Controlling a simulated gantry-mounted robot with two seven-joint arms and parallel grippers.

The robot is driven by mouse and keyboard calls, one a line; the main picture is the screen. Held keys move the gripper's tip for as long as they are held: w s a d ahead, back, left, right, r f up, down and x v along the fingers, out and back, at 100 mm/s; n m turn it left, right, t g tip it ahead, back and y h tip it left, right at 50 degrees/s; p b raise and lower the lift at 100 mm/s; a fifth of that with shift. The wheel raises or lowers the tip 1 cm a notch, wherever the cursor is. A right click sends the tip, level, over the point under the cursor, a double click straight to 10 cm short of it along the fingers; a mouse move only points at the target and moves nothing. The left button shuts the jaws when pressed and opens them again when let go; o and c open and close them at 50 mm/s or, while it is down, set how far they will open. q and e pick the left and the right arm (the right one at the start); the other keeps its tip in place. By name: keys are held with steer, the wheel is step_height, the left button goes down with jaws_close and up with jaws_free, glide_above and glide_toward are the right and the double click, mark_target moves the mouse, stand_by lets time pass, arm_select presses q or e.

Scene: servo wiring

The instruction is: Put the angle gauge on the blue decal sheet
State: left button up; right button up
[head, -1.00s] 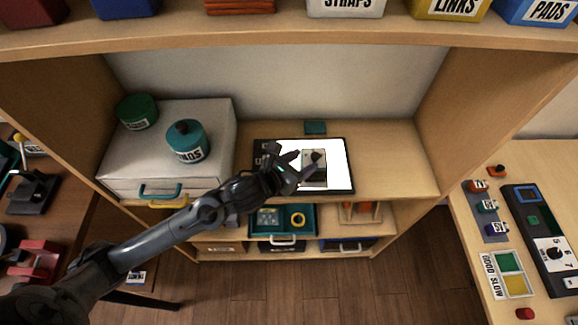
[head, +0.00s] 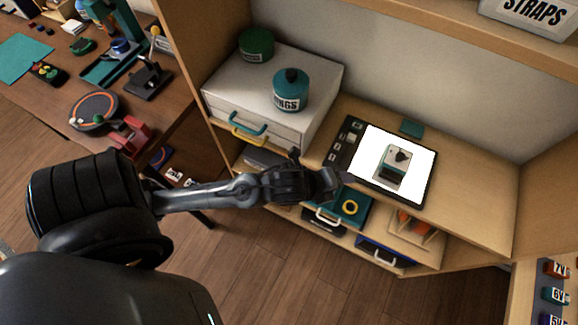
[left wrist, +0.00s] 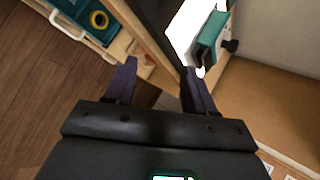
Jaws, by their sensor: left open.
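A grey and teal block with a black knob (head: 391,165), which I take to be the angle gauge, sits on the white lit face of a dark-framed pad (head: 427,181) on the shelf. Its teal side (left wrist: 208,42) also shows in the left wrist view. My left gripper (head: 338,182) is at the pad's front left edge, apart from the block. In the left wrist view its fingers (left wrist: 160,78) are spread with nothing between them. I cannot make out a blue decal sheet for certain; a small dark blue card (head: 159,157) lies low at the left. My right gripper is not in view.
A white drawer box (head: 245,82) with a teal jar (head: 291,92) and a green jar (head: 256,45) stands left of the pad. A cluttered brown table is at the left. The shelf right of the pad is clear.

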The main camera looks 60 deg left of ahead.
arm_select(q)
steer(key=s+f+n+g, duration=0.3)
steer(key=s+n, duration=0.4)
steer(key=n, duration=0.2)
steer(key=s+a+f+n+g, duration=0.1)
steer(key=s+f+n+g, duration=0.2)
steer(key=s+n, duration=0.4)
steer(key=n, duration=0.3)
steer(key=shift+f+n+y, duration=0.2)
steer(key=shift+n+y, duration=0.1)
step_height(320, 180, up, 38)
steer(key=p, duration=3.8)
